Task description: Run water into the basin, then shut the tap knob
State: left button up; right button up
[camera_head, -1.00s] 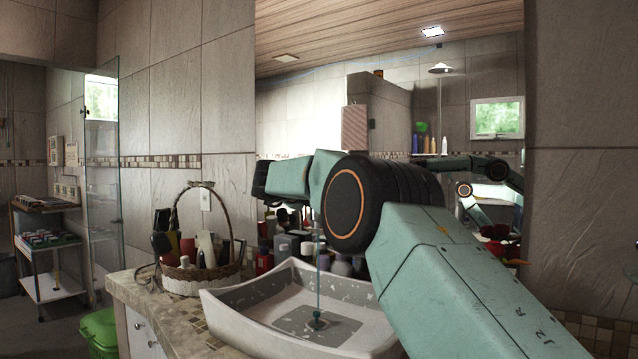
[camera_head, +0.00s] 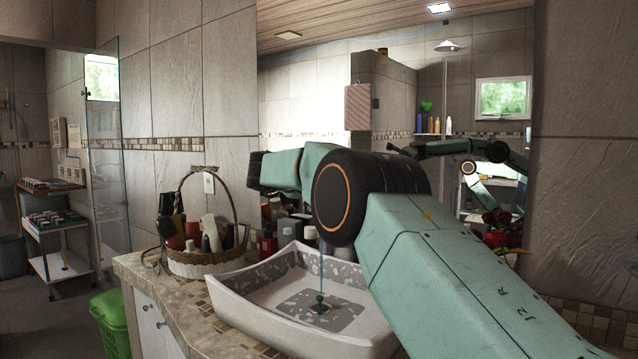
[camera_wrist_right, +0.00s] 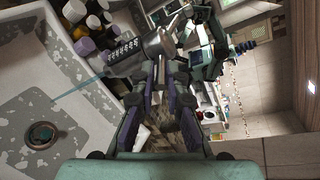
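The white basin (camera_head: 240,312) stands on the counter, its inside mottled grey. A thin stream of water (camera_head: 321,270) falls to the drain (camera_head: 319,303). In the right wrist view the stream (camera_wrist_right: 85,86) runs from the metal tap (camera_wrist_right: 140,52) into the basin (camera_wrist_right: 75,143), near the drain (camera_wrist_right: 41,135). My right gripper (camera_wrist_right: 166,75) is at the tap, its two fingers apart on either side of a gap. I cannot tell whether the fingertips touch the knob, which is not clearly visible. In the head view my right arm hides the tap and this gripper. My left gripper is not in view.
A wicker basket (camera_head: 205,262) of toiletries stands left of the basin. Several bottles (camera_head: 268,243) crowd behind the basin, close to my right arm. A mirror (camera_head: 300,100) covers the wall behind. A green bin (camera_head: 110,322) and a shelf cart (camera_head: 55,225) stand at the left.

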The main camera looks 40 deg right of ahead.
jog(key=o, duration=0.4)
jog(key=v, duration=1.2)
